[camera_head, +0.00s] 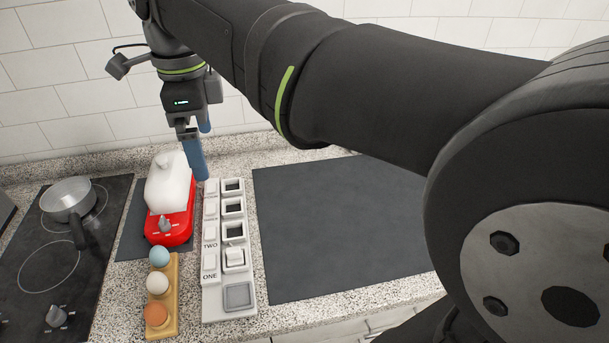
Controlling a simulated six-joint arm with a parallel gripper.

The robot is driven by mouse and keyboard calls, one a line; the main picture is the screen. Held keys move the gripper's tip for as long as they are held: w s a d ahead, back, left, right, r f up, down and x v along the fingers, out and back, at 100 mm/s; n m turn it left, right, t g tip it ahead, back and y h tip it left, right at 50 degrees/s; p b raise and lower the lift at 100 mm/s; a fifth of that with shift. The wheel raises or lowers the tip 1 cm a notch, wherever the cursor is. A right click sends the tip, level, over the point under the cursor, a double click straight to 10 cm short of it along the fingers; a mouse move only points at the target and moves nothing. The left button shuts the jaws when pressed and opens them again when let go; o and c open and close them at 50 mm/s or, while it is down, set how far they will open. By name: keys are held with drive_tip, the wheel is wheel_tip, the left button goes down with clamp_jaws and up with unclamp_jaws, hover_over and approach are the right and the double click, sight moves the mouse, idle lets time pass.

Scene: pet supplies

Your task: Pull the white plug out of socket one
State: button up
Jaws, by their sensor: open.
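A white socket strip (211,302) lies lengthwise on the counter, with a column of switches and a column of square sockets. The white plug (235,254) sits in the socket beside the label ONE, near the front end. The socket beside TWO and those behind it show dark, empty openings. My gripper (199,158) has blue fingers and points down beyond the back end of the strip, well apart from the plug. It is open with nothing seen between its fingers, though one finger is partly hidden.
A red appliance with a white lid (168,222) stands left of the strip. A wooden holder (172,268) with several eggs is in front of it. A pot (68,200) sits on the hob at left. A bare dark mat (330,230) lies at right.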

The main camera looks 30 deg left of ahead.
wheel_tip(320, 180, up, 2)
drive_tip(key=shift+r, duration=0.1)
drive_tip(key=shift+c, duration=0.4)
drive_tip(key=c, duration=1.1)
drive_tip(key=shift+f+n, duration=0.55)
drive_tip(key=shift+n, duration=0.05)
drive_tip(key=shift+c, duration=0.3)
drive_tip(key=n, duration=1.7)
approach(233, 249)
wheel_tip(233, 249, down, 10)
drive_tip(key=shift+f, duration=0.1)
